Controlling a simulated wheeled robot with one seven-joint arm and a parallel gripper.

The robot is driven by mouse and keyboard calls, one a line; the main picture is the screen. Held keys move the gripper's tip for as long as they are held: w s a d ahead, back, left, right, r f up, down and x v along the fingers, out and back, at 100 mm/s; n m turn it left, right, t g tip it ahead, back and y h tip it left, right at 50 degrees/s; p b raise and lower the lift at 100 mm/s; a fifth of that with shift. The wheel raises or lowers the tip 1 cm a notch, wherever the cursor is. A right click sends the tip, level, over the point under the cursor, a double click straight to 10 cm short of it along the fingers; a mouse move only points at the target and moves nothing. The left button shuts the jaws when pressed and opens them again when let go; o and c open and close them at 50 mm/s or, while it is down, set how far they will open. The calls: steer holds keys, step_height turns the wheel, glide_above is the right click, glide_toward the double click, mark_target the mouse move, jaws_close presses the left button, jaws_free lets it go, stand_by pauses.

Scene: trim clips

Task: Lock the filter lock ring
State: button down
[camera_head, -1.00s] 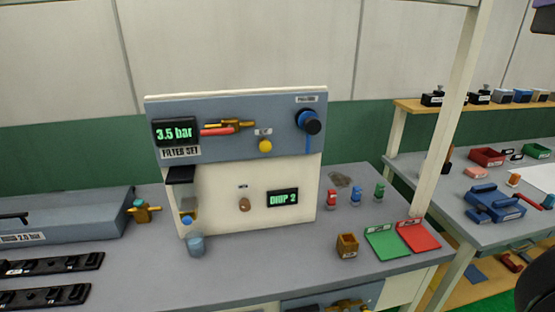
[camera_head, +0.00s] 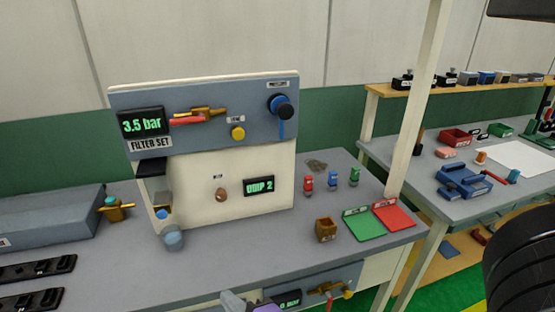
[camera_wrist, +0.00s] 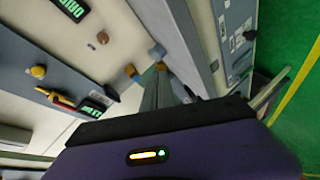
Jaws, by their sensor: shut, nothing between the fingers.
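The FILTER SET panel (camera_head: 250,165) stands on the bench. The bowl's upper end also shows in the wrist view (camera_wrist: 157,52), beside the brass part (camera_wrist: 130,73). I cannot make out which piece is the lock ring. My gripper (camera_head: 232,298) shows only partly at the bottom edge, in front of the bench and apart from the bowl. In the wrist view my gripper (camera_wrist: 165,90) is shut and empty.
A brass valve (camera_head: 116,209) stands left of the bowl beside a grey-blue case (camera_head: 45,218). Black rails (camera_head: 35,268) lie at front left. A small brown box (camera_head: 325,229) and green (camera_head: 362,224) and red (camera_head: 394,214) mats are at right. Bench between bowl and box is clear.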

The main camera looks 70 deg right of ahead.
mark_target(281, 134)
steer(key=w+d+r+m+g+h, duration=0.2)
steer(key=w+d+r+g+h, duration=0.25)
steer(key=d+r+h, duration=0.55)
steer(key=s+d+r+m+g+h+b, duration=0.1)
steer(key=d+r+m+g, duration=0.3)
steer(key=r, duration=0.7)
steer(key=s+d+g, duration=0.1)
steer(key=d+g, duration=0.1)
steer(key=d, duration=0.2)
steer(key=shift+s+r+h, duration=0.35)
steer(key=shift+h, duration=0.05)
steer(key=shift+d+g, duration=0.15)
steer(key=shift+g, duration=0.1)
steer(key=d+p, duration=0.1)
steer(key=d, duration=0.3)
steer(key=w+d+p, duration=0.1)
steer(key=d, duration=0.4)
steer(key=d+p, duration=0.1)
steer(key=d, duration=0.3)
steer(key=shift+w+d, duration=0.3)
steer(key=shift+d, duration=0.1)
